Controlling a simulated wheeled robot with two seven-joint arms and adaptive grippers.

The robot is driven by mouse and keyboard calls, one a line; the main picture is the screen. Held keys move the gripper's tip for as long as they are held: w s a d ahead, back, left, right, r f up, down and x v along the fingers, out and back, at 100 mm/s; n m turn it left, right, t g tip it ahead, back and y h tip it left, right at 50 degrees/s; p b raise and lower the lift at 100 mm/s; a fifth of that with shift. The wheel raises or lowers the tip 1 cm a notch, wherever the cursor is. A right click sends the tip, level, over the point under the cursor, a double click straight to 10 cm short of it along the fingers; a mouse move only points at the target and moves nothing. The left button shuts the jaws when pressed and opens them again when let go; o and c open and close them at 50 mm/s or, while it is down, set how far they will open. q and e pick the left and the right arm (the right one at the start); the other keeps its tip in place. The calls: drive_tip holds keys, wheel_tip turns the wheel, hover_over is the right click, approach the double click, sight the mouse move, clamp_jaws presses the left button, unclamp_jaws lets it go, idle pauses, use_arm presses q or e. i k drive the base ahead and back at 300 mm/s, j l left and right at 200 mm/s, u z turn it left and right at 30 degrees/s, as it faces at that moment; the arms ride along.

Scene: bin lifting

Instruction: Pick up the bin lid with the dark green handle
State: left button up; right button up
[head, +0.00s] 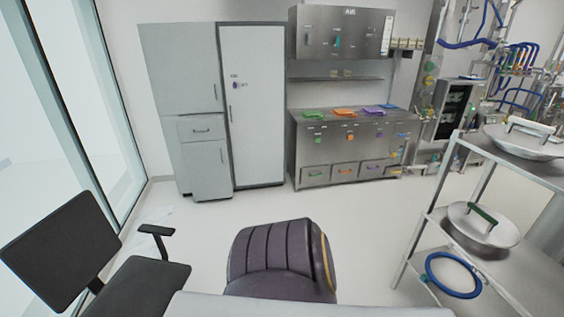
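The bin lid with the dark green handle (468,230) is a round, shallow metal dome. It sits on the middle shelf of a metal rack at the right of the head view. Its dark green bar handle (483,213) is on top and faces up. Neither my left nor my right gripper shows in the head view, so their places relative to the lid are not visible.
A similar lid with a pale handle (520,147) sits on the rack's top shelf. A blue hose coil (428,273) is lower on the rack (420,240). A black office chair (62,250) stands left. Grey cabinets (185,70) and a steel counter (345,170) line the back. Open floor lies between.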

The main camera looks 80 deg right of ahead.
sight(483, 224)
drive_tip(key=z, duration=4.5)
